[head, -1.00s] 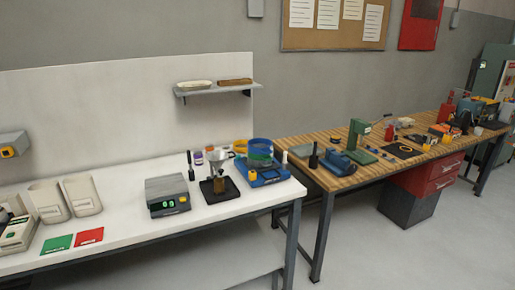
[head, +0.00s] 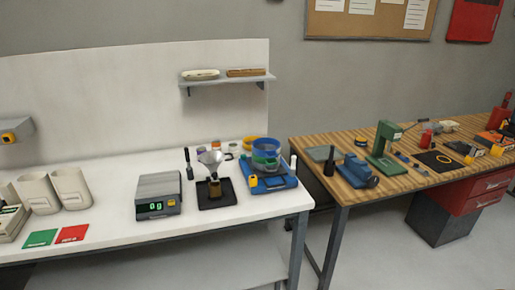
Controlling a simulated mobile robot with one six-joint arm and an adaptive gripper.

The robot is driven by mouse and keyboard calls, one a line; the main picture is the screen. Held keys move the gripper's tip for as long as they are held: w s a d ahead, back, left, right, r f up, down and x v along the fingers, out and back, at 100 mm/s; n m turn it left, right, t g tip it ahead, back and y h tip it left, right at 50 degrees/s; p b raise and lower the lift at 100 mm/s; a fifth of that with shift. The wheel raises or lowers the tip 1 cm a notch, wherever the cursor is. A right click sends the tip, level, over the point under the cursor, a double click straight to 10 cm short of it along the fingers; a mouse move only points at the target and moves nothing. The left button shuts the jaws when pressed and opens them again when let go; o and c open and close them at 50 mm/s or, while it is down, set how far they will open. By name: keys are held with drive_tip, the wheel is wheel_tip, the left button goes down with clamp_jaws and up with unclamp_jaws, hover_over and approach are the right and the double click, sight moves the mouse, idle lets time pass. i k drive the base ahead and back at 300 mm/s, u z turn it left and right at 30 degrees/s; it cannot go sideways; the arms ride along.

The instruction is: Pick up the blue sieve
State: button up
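The blue sieve (head: 266,146) is a round blue ring on top of a stack at the right end of the white bench, in the head view. A green sieve (head: 266,161) shows right under it. The stack stands on a blue shaker base (head: 277,183) with a yellow part on its front left. My gripper is not in view.
A metal funnel on a dark stand (head: 213,187) is just left of the shaker, and a scale (head: 158,197) is further left. A yellow ring (head: 249,142) lies behind the stack. A slim white bottle (head: 293,164) stands close on its right. A wooden workbench (head: 400,180) is to the right.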

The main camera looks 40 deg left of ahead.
sight(268, 147)
drive_tip(key=u, duration=0.4)
drive_tip(key=i, duration=0.65)
drive_tip(key=u, duration=1)
drive_tip(key=i, duration=0.8)
drive_tip(key=u, duration=0.45)
